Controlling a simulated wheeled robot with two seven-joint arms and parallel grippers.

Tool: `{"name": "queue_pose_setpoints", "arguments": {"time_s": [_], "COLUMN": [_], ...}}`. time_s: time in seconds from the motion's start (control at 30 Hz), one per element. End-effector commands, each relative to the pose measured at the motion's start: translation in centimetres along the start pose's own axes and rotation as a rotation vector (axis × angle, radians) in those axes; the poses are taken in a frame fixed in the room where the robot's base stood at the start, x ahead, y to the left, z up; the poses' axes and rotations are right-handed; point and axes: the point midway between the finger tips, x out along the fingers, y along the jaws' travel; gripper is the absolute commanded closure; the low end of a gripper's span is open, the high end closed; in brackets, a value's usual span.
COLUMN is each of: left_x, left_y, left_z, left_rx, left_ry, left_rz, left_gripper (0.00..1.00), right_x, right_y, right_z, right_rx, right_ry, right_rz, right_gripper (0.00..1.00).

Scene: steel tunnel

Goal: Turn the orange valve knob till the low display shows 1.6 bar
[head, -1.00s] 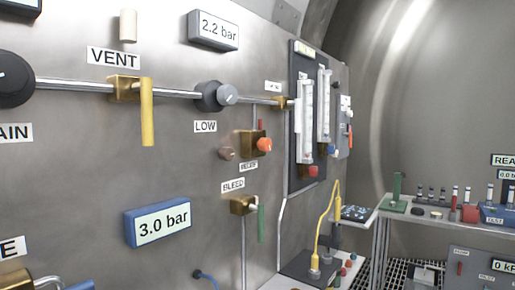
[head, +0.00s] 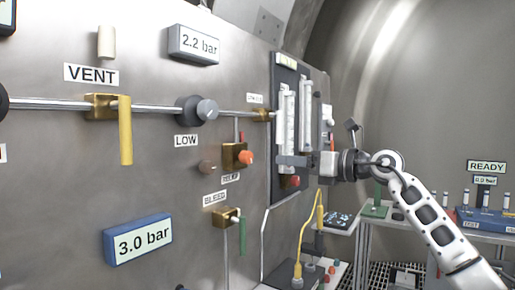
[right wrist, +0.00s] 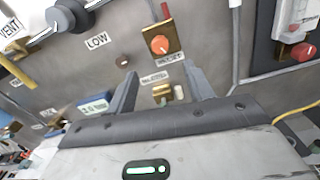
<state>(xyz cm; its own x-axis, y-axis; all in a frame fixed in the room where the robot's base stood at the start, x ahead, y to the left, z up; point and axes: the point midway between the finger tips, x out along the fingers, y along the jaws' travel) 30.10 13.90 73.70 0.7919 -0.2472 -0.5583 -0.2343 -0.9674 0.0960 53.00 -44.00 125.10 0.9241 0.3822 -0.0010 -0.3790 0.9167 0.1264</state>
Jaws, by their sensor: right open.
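The orange valve knob (head: 246,157) sits on a brass block on the steel panel, right of the LOW label. It also shows in the right wrist view (right wrist: 160,45), beyond the fingers. The display above the LOW label (head: 186,141) is a grey box (head: 194,45) reading 2.2 bar. My right gripper (head: 285,161) is to the right of the knob, in front of the flow tubes. In the right wrist view my right gripper (right wrist: 160,87) is open, with nothing between its fingers and the knob apart from them. My left gripper is not in view.
A blue display (head: 139,239) reads 3.0 bar. A red knob (head: 292,181) is close to my right gripper.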

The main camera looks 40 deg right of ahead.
Motion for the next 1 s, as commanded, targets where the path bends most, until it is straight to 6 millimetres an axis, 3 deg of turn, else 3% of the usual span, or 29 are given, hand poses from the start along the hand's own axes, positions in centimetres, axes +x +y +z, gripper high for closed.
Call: {"name": "queue_pose_setpoints", "arguments": {"time_s": [0.13, 0.4, 0.6, 0.9, 1.0], "left_x": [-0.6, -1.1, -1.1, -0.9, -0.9], "left_y": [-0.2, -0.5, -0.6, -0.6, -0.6], "left_z": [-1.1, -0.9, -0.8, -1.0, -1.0], "left_rx": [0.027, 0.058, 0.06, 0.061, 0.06], "left_ry": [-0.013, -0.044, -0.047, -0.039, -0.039], "left_rz": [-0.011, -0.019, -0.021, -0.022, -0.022], "left_gripper": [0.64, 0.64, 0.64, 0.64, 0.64], "right_x": [3.5, 8.3, 9.9, 10.1, 10.1], "right_y": [0.1, 0.1, 0.0, 0.0, 0.0], "right_z": [0.6, 0.3, 0.1, -0.1, -0.1], "right_rx": [0.007, 0.006, 0.003, 0.002, 0.002], "right_ry": [-0.006, -0.003, -0.002, -0.001, -0.001], "right_rz": [0.003, 0.002, 0.0, 0.0, 0.0], "right_gripper": [0.48, 0.48, 0.48, 0.48, 0.73]}}
